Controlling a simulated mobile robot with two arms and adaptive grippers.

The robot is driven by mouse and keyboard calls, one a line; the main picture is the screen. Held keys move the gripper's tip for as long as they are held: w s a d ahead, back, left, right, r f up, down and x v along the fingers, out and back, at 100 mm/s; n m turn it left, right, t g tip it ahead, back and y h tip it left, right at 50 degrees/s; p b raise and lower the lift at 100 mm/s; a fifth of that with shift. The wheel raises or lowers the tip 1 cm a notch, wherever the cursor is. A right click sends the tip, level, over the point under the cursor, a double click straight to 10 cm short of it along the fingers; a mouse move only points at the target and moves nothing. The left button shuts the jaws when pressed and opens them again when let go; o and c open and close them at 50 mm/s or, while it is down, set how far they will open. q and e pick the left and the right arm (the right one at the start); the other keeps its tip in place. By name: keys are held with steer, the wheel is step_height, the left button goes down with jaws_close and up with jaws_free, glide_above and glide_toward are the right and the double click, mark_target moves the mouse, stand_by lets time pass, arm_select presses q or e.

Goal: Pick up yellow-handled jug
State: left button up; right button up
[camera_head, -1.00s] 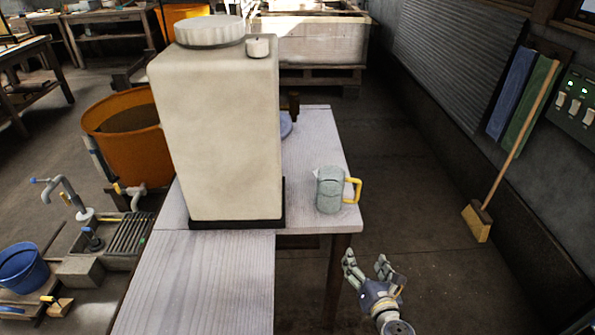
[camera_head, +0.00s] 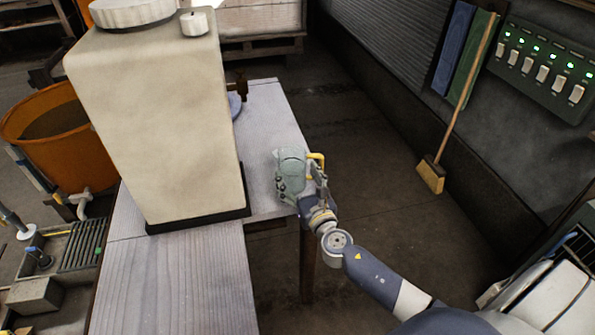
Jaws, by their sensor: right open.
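The jug (camera_head: 291,160) is grey-green with a yellow handle (camera_head: 318,161) on its right side. It stands upright near the right edge of the pale wooden table (camera_head: 262,113). My right gripper (camera_head: 301,187) is open at the jug's near side, its fingers overlapping the jug's lower part in the picture. One finger shows at the jug's left side and another at its right, near the handle. Whether they touch the jug cannot be told. The gripper hides the jug's base. My left gripper is not in view.
A large cream tank (camera_head: 160,120) on a dark base stands left of the jug. An orange tub (camera_head: 60,140) and a grated sink (camera_head: 82,245) are further left. A broom (camera_head: 432,175) leans by the right wall. The floor right of the table is clear.

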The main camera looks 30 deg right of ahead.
mark_target(288, 158)
steer(key=w, duration=0.4)
steer(key=shift+w+d+r, duration=0.1)
steer(key=shift+d+r, duration=0.05)
steer(key=shift+d, duration=0.05)
steer(key=c, duration=0.9)
steer(key=shift+r, duration=0.1)
